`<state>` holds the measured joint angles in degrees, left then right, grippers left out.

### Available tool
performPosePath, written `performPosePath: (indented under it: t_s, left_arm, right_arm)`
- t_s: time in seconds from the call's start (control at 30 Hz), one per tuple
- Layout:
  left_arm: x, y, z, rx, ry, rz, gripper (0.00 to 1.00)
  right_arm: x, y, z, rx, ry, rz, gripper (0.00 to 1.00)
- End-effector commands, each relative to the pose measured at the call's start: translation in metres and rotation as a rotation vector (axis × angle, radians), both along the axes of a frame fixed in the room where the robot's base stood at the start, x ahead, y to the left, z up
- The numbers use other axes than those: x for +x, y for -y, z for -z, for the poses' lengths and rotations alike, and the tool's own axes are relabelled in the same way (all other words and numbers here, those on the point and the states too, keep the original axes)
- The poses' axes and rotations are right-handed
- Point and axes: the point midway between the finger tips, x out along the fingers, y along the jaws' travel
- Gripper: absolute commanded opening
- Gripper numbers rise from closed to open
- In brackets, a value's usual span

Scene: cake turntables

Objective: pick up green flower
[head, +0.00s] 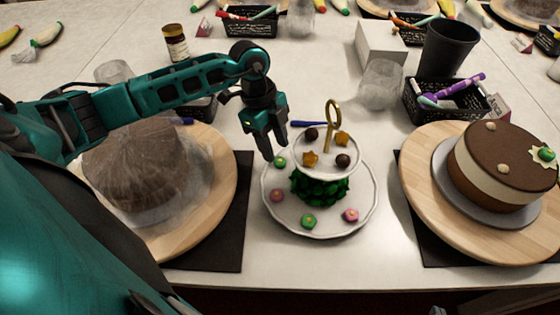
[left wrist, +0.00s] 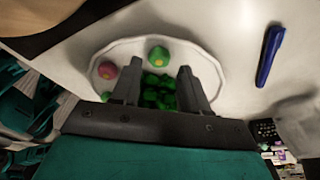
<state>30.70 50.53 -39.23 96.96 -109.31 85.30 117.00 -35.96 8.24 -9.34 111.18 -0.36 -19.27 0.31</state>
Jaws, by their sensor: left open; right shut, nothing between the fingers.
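A small green flower (head: 280,161) with an orange centre lies at the back left of a white two-tier stand's lower plate (head: 335,229). A second green flower (head: 308,221) lies at the plate's front. Pink flowers (head: 277,195) (head: 351,215) lie on the same plate. My left gripper (head: 277,152) points down, open and empty, just above the back green flower. In the left wrist view, a green flower (left wrist: 158,56) shows beyond and between the open fingers (left wrist: 158,80), with a pink flower (left wrist: 107,70) to its left. My right gripper is out of view.
The stand's upper tier holds brown and gold pieces under a gold ring handle (head: 333,118). A covered cake (head: 145,170) stands left and a chocolate cake (head: 505,170) right, on turntables. A blue pen (head: 309,124) lies behind the stand.

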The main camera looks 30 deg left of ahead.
Motion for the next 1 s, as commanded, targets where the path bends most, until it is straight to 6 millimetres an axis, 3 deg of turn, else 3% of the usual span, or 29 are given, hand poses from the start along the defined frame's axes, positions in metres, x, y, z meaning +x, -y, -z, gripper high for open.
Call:
performPosePath:
  t_s: [0.2,0.43,0.87,1.0]
  left_arm:
    - [-0.002,0.009,0.031,-0.001,-0.001,0.0,0.44]
    - [-0.002,0.009,0.032,0.0,-0.001,0.0,0.44]
    - [-0.002,0.009,0.031,0.0,0.0,0.0,0.03]
    - [-0.002,0.009,0.031,0.0,0.0,0.0,0.02]
  right_arm:
    - [0.0,0.0,0.003,0.0,0.0,0.0,0.0]
    - [0.0,0.0,0.003,0.0,0.001,0.0,0.0]
    - [0.002,0.0,0.002,0.001,0.004,0.0,0.0]
    - [0.002,0.0,0.002,0.0,0.004,0.001,0.0]
